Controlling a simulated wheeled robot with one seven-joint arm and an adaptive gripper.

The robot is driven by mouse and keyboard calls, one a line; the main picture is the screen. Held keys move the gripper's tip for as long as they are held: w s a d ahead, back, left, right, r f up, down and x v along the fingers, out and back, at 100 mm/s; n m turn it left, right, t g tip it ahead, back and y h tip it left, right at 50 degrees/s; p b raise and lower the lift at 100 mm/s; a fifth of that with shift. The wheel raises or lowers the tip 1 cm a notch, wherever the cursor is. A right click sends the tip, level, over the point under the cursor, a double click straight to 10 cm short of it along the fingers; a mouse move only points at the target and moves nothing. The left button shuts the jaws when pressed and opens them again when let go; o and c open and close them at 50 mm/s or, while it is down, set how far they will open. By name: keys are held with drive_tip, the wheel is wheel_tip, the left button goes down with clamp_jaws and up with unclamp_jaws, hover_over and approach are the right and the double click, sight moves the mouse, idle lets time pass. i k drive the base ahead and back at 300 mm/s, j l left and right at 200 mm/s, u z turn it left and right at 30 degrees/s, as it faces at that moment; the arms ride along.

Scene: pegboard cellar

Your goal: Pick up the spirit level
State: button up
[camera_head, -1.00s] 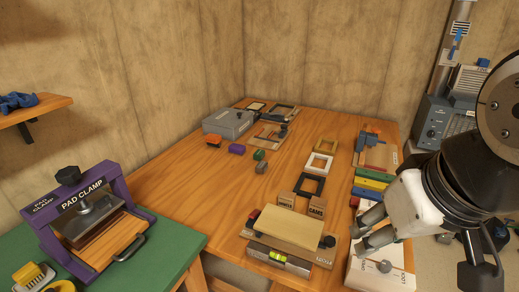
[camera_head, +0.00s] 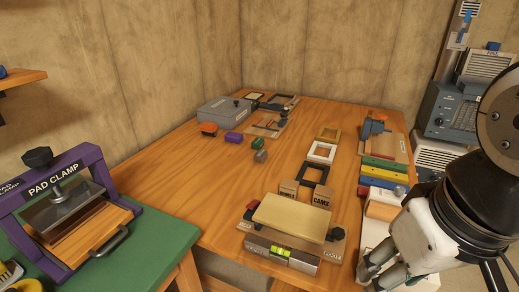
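The spirit level (camera_head: 298,259) is a grey bar with a yellow-green vial. It lies along the front edge of the wooden table, in front of a fixture with a pale wooden block (camera_head: 292,217). My gripper (camera_head: 370,272) is at the lower right, to the right of the level and apart from it. Its fingers look spread with nothing between them, though they are partly overlapped by the gripper body and a pale board behind.
The wooden table (camera_head: 190,175) has free room at its left middle. Square frames (camera_head: 322,152) and coloured bars (camera_head: 383,173) lie on the right side. A purple pad clamp (camera_head: 70,200) stands on a green bench at left. A grey box (camera_head: 224,109) sits at the back.

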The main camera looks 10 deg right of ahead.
sight(309, 265)
drive_tip(key=l+u, duration=0.4)
drive_tip(key=l, duration=0.2)
drive_tip(key=k+l+u, duration=0.15)
drive_tip(key=l+u, duration=0.25)
drive_tip(key=l, duration=0.2)
